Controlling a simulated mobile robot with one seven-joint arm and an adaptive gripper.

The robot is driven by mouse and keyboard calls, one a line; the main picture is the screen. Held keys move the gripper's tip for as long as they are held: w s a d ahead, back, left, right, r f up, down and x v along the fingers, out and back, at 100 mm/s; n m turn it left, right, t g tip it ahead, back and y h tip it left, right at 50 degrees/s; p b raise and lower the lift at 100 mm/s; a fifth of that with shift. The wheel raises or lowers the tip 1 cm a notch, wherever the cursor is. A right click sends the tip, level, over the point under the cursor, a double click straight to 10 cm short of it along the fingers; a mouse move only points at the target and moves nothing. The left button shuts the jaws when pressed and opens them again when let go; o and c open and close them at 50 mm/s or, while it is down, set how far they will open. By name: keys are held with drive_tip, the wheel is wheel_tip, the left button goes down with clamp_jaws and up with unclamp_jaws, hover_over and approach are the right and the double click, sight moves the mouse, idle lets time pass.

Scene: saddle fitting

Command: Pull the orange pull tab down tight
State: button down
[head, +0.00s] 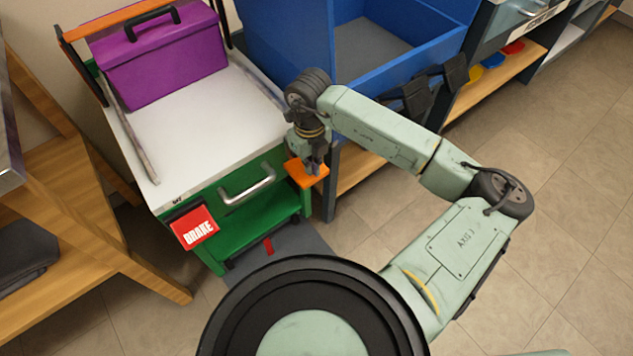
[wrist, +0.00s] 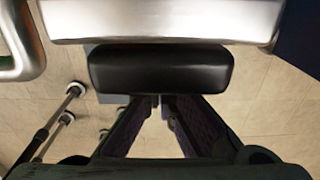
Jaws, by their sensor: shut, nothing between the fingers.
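The orange pull tab (head: 299,176) shows in the head view at the right front corner of the green cart, beside the blue bin's stand. My gripper (head: 316,168) points down just over the tab and covers part of it. I cannot tell whether they touch. In the wrist view my gripper's fingers (wrist: 158,101) come together with nothing between them. Their tips are at the lower edge of a black block (wrist: 160,68), below a silver edge (wrist: 160,20). No orange shows in the wrist view.
The green cart (head: 250,225) has a white top (head: 205,120), a purple toolbox (head: 165,60), a metal handle (head: 247,187) and a red BRAKE sign (head: 194,226). A blue bin (head: 400,68) stands behind right. A wooden shelf (head: 70,260) stands left. Floor on the right is clear.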

drive_tip(key=shift+f+b, duration=1.35)
drive_tip(key=shift+f, duration=0.15)
drive_tip(key=shift+s+r, duration=0.1)
drive_tip(key=shift+s+d+r+p, duration=0.25)
drive_tip(key=shift+r+p, duration=0.35)
drive_tip(key=shift+r, duration=0.75)
drive_tip(key=shift+s+d+r+p, duration=0.2)
drive_tip(key=shift+r+p, duration=0.45)
drive_tip(key=shift+r, duration=0.65)
drive_tip(key=shift+s+d+r+p, duration=0.25)
drive_tip(key=shift+r+p, duration=0.35)
drive_tip(key=shift+r, duration=0.75)
drive_tip(key=shift+a, duration=0.1)
drive_tip(key=shift+s, duration=0.1)
